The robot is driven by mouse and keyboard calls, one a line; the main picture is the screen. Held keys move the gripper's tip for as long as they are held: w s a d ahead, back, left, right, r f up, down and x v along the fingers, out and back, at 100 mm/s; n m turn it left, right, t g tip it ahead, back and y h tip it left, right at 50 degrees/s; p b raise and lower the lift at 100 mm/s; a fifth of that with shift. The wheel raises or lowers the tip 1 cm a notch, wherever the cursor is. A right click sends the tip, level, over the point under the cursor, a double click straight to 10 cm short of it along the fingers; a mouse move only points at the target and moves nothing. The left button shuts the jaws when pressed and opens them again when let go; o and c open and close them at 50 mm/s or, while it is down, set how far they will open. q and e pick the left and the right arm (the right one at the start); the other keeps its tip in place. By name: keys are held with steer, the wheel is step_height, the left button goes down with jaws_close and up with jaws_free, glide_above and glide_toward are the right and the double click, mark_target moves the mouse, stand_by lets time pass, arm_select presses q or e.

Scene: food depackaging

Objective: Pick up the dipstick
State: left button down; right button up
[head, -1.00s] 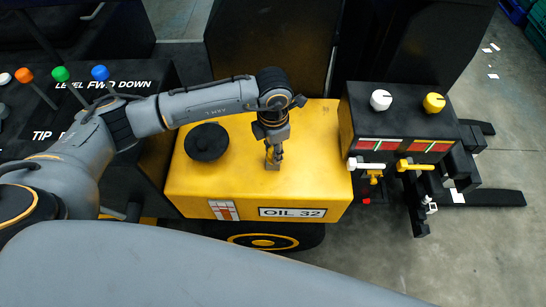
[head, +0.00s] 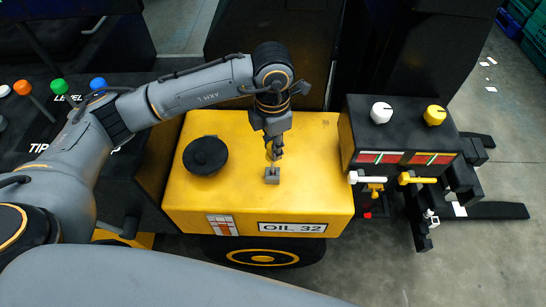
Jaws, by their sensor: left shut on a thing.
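The yellow oil tank (head: 310,190), labelled OIL 32, stands in the middle of the head view. A small grey block (head: 272,176), open at the top, sits on its upper face. My left gripper (head: 274,153) points down just above and behind this block. It is shut on the dipstick, of which only a small yellow part seems to show at the fingers. Whether the dipstick's lower end is still inside the block cannot be told. My right gripper is not in view.
A round black cap (head: 205,155) sits on the tank left of the block. To the right is a black box (head: 400,130) with white and yellow knobs and levers. Several coloured levers (head: 58,87) stand at the left.

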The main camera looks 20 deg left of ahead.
arm_select(q)
step_height(320, 180, up, 10)
steer(key=shift+r+b, duration=0.1)
steer(key=shift+b, duration=0.55)
stand_by(0.3)
